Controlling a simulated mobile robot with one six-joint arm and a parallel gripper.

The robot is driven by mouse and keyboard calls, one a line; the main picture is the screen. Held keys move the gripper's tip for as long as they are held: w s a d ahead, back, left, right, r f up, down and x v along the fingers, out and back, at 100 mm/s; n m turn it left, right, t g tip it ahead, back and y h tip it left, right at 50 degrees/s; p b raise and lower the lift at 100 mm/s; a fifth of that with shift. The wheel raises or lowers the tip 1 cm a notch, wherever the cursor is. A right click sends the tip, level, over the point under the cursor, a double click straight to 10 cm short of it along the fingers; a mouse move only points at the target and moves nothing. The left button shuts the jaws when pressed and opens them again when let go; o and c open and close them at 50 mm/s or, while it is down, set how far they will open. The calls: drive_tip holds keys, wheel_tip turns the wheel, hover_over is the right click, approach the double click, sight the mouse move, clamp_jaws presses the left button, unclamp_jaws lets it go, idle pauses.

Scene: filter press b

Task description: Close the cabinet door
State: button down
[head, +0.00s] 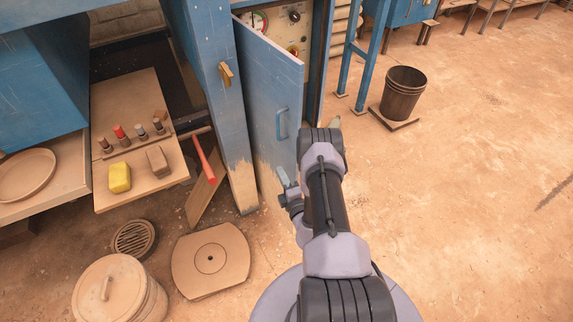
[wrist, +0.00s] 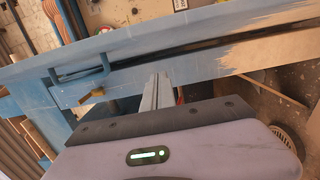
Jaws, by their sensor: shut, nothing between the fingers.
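The blue cabinet door (head: 262,95) stands ajar in the head view, with worn bare patches along its lower part. Behind the door's top edge, part of the cabinet's inner panel (head: 285,40) shows, with a gauge and knobs. My gripper (head: 283,174) is low beside the door's outer face, below the handle. I cannot tell whether the fingertips touch the door.
A wooden latch block (head: 226,75) is on the blue post left of the door. A workbench board (head: 135,185) with small items and a red-handled tool (head: 203,158) are further left. A dark bucket (head: 403,95) stands right.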

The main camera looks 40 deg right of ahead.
sight(287, 161)
drive_tip(key=w+d+b, duration=0.1)
drive_tip(key=w+d, duration=0.1)
drive_tip(key=d, duration=0.1)
drive_tip(key=w+d+b, duration=0.1)
drive_tip(key=d, duration=0.1)
drive_tip(key=shift+w+d+b, duration=0.15)
drive_tip(key=shift+b, duration=0.2)
